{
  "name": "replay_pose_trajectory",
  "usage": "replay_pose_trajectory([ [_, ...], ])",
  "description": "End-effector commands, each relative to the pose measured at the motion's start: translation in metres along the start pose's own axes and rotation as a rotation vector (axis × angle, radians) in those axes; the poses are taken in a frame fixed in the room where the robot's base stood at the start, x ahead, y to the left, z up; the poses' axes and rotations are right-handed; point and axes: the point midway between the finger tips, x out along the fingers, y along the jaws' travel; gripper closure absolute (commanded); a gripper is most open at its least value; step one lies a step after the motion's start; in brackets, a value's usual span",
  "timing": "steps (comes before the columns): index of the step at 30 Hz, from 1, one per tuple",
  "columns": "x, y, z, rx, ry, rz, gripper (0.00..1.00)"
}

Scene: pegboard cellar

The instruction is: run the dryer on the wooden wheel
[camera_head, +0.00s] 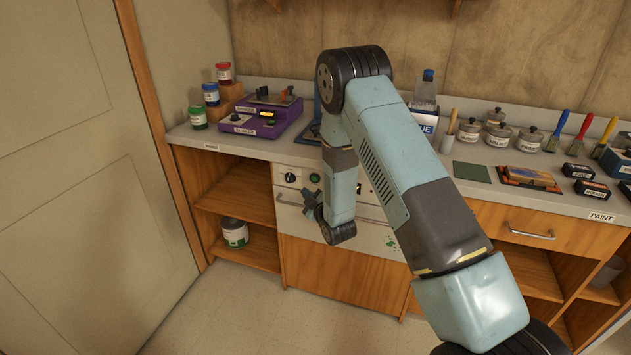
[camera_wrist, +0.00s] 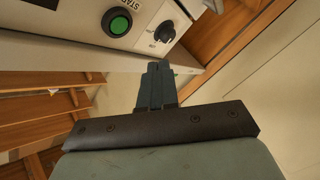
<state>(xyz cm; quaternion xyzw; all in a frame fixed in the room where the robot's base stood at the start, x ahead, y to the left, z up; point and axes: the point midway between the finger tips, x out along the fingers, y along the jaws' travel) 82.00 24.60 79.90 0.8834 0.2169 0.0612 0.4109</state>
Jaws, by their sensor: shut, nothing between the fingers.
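The dryer appears to be the white unit (camera_head: 360,238) built into the counter front, with a control strip above a door that looks closed. On its strip are a black knob (camera_head: 290,177) and a green button (camera_head: 314,178). The wrist view shows this knob (camera_wrist: 165,32) and the green button (camera_wrist: 117,22), with a partly cut label beside the button. My gripper (camera_head: 307,194) is shut and empty, just in front of the strip. In the wrist view its fingertips (camera_wrist: 158,66) point toward the knob, apparently short of it. I cannot make out a wooden wheel.
A purple machine (camera_head: 238,125) and paint jars (camera_head: 198,118) stand on the counter's left. Canisters (camera_head: 500,135), brushes (camera_head: 580,133) and small boxes (camera_head: 590,190) stand on its right. A paint can (camera_head: 234,232) sits on a low shelf. The floor (camera_head: 230,310) in front is clear.

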Motion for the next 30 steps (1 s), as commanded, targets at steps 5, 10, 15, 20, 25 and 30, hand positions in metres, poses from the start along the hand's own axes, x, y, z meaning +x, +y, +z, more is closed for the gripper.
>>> replay_pose_trajectory([
  [5, 0.015, 0.011, 0.011, 0.0, 0.0, 0.001, 1.0],
  [10, 0.027, 0.019, 0.02, -0.001, -0.001, 0.0, 1.0],
  [15, 0.034, 0.024, 0.026, 0.0, -0.002, -0.001, 1.0],
  [20, 0.036, 0.026, 0.027, 0.001, -0.002, -0.001, 1.0],
  [25, 0.036, 0.026, 0.027, 0.001, -0.001, -0.001, 1.0],
  [30, 0.036, 0.026, 0.027, 0.0, -0.001, -0.001, 1.0],
])
